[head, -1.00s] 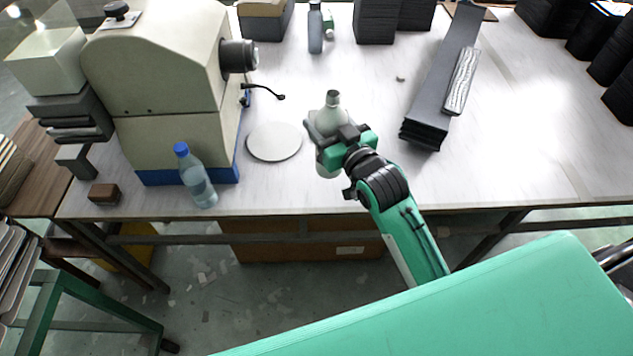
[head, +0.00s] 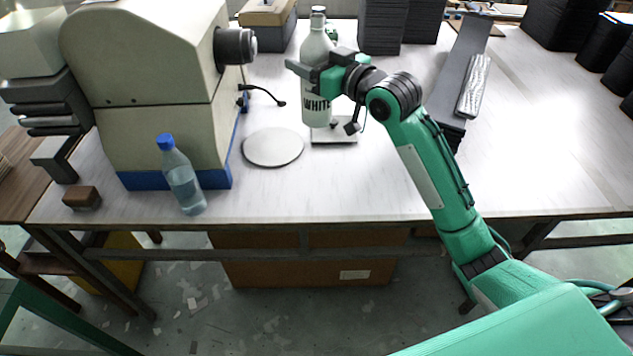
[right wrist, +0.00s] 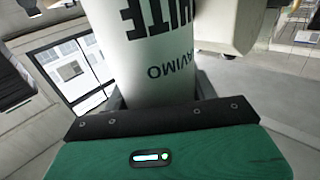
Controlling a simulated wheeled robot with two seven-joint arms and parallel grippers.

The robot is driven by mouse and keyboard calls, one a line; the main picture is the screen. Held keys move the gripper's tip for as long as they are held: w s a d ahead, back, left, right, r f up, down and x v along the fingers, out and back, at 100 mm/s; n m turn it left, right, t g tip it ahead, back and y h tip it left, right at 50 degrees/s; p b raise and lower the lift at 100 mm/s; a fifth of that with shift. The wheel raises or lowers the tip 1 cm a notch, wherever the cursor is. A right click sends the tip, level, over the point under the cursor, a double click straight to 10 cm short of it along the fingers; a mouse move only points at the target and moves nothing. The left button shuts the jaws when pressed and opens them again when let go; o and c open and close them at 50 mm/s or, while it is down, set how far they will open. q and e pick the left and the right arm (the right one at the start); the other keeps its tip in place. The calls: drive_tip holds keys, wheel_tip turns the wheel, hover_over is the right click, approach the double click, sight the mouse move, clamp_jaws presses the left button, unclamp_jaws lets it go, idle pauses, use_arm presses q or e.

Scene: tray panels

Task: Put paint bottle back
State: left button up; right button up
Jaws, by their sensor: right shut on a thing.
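My right gripper (head: 308,72) is shut around the middle of a white paint bottle (head: 316,110) with dark lettering. The bottle is upright, with its grey cap at the top. In the right wrist view the white bottle (right wrist: 150,70) fills the space between the fingers, and part of its lettering shows. In the head view its base overlaps the left edge of a small pale square plate (head: 347,138); it looks raised above the table, though the gap is hard to judge. My left gripper is not in view.
A pale round disc (head: 273,147) lies on the white table (head: 330,190). A beige machine (head: 150,60) and a clear water bottle (head: 181,178) stand at left. A box (head: 268,22) and dark stacks (head: 382,25) stand behind. Long grey strips (head: 462,60) lie at right.

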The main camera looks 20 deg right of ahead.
wheel_tip(320, 180, down, 20)
drive_tip(key=b, duration=0.1)
drive_tip(key=o, duration=1.4)
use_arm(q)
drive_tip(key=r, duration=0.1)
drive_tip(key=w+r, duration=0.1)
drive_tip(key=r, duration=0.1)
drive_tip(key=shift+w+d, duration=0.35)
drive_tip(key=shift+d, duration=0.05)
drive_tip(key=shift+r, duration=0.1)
use_arm(e)
drive_tip(key=shift+r, duration=0.15)
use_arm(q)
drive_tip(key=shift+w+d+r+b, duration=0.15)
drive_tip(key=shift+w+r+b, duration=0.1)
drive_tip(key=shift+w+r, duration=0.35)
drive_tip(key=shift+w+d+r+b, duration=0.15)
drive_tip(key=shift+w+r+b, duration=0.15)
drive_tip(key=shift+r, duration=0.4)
use_arm(e)
drive_tip(key=shift+v, duration=6.05)
